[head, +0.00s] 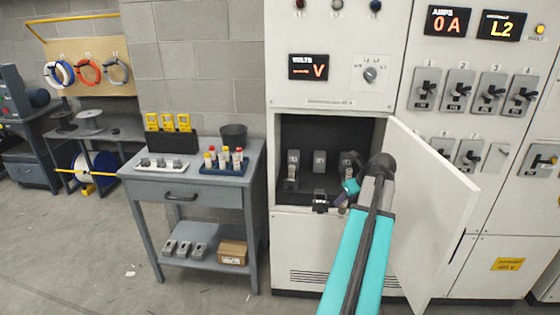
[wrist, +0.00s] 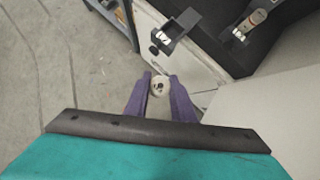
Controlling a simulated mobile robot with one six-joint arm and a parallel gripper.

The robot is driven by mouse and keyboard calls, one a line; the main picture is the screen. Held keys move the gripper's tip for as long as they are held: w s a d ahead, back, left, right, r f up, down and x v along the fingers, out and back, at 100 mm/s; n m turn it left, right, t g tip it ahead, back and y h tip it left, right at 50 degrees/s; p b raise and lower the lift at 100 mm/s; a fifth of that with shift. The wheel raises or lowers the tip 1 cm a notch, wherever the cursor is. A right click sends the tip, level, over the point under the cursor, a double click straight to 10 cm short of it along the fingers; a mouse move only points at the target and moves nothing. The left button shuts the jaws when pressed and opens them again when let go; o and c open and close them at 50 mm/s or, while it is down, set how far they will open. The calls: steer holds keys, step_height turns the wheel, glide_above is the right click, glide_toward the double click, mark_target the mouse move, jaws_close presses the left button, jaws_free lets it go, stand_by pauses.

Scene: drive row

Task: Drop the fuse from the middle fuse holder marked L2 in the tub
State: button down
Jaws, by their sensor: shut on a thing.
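My gripper (wrist: 160,92) is shut on a fuse (wrist: 160,86), seen end-on as a pale round cap between the purple fingers. In the head view my gripper (head: 346,198) is just outside the open cabinet compartment, and the fuse (head: 342,209) shows below the fingers. A dark fuse carrier (head: 320,201) juts out in front of the middle holder (head: 320,161); this carrier also shows in the wrist view (wrist: 170,36), with no fuse visible in it. The dark tub (head: 233,135) stands on the grey bench, left of the cabinet, away from my gripper.
The left holder (head: 292,168) seems to have a fuse showing. The cabinet door (head: 432,205) stands open to the right of my arm. The bench (head: 190,183) also bears a blue rack of fuses (head: 223,166), a white socket strip (head: 164,163) and yellow meters (head: 168,122). The floor ahead is mostly clear.

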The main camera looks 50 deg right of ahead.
steer(key=w+a+f+n+g+y, duration=0.1)
steer(key=w+a+f+n+y, duration=0.45)
steer(key=w+a, duration=0.7)
steer(key=w+a+f+n+g+y, duration=0.1)
steer(key=w+a+f+n+y, duration=0.1)
steer(key=w+a+n, duration=0.85)
steer(key=w+a+f+n+g, duration=0.1)
steer(key=a+n, duration=0.3)
steer(key=a, duration=0.9)
steer(key=w+a+f+n+g, duration=0.2)
steer(key=a+f+n+g, duration=0.1)
steer(key=a, duration=1)
steer(key=w+a+f+n+g, duration=0.2)
steer(key=a+n+g, duration=0.2)
steer(key=a, duration=0.9)
steer(key=n, duration=0.2)
steer(key=shift+w+a+n, duration=0.2)
steer(key=shift+a+n, duration=0.2)
steer(key=shift+a, duration=0.1)
